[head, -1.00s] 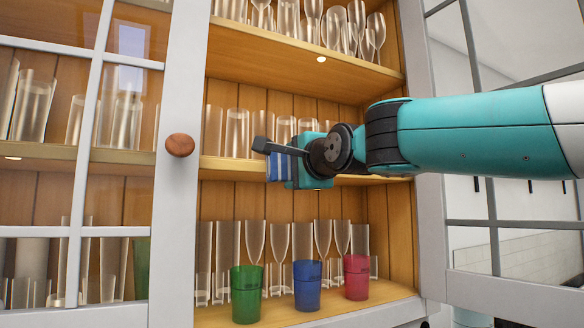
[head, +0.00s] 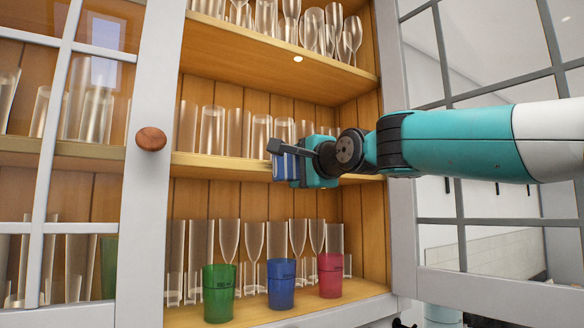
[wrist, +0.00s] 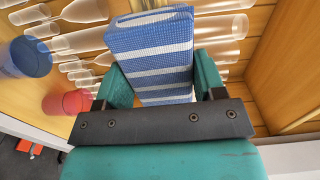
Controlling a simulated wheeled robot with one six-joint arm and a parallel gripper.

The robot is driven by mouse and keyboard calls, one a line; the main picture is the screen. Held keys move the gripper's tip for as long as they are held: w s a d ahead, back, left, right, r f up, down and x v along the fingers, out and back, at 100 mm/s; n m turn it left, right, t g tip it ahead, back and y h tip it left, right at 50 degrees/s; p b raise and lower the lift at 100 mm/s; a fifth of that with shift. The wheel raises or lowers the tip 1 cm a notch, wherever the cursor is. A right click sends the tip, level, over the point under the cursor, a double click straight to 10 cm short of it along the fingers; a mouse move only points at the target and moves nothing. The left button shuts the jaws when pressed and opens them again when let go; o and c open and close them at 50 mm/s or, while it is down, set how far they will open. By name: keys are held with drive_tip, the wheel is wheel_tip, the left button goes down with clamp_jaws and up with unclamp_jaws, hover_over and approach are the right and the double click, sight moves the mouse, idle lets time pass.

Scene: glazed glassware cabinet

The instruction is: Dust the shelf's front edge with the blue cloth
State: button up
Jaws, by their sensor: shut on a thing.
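My gripper (wrist: 160,85) is shut on the blue cloth (wrist: 155,40), a folded blue pad with white stripes. In the head view the cloth (head: 284,166) shows as a small blue patch at my gripper's left end, partly hidden by the gripper. It is at the front edge of the middle shelf (head: 222,167), toward the right part of the opening. I cannot tell for certain whether the cloth touches the edge.
Clear glasses (head: 212,131) stand on the middle shelf behind my gripper. Green (head: 218,295), blue (head: 281,285) and red (head: 330,276) cups stand on the lower shelf. The left door (head: 145,200) and open right door (head: 480,200) flank the opening.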

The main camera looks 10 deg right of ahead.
sight(260, 167)
drive_tip(key=shift+w+d, duration=0.4)
drive_tip(key=shift+d, duration=0.45)
drive_tip(key=shift+w+d, duration=0.35)
drive_tip(key=shift+d, duration=0.6)
drive_tip(key=shift+s+a+b, duration=0.1)
drive_tip(key=shift+s+a, duration=0.2)
drive_tip(key=shift+a, duration=0.3)
drive_tip(key=shift+s+a+b, duration=0.15)
drive_tip(key=shift+s+a, duration=0.15)
drive_tip(key=shift+a, duration=0.35)
drive_tip(key=shift+s+a+b, duration=0.1)
drive_tip(key=shift+s+a, duration=0.2)
drive_tip(key=shift+a, duration=0.3)
drive_tip(key=shift+s+a+b, duration=0.1)
drive_tip(key=shift+s+a, duration=0.35)
drive_tip(key=shift+a, duration=0.7)
drive_tip(key=shift+s+a+b, duration=0.1)
drive_tip(key=shift+s+a, duration=0.3)
drive_tip(key=shift+a, duration=0.8)
drive_tip(key=shift+s+a+b, duration=0.1)
drive_tip(key=shift+s+a, duration=0.35)
drive_tip(key=shift+a, duration=0.7)
drive_tip(key=shift+f, duration=0.1)
drive_tip(key=shift+s+b, duration=0.25)
drive_tip(key=shift+b, duration=0.15)
drive_tip(key=shift+b+v, duration=1.6)
drive_tip(key=shift+v, duration=1.15)
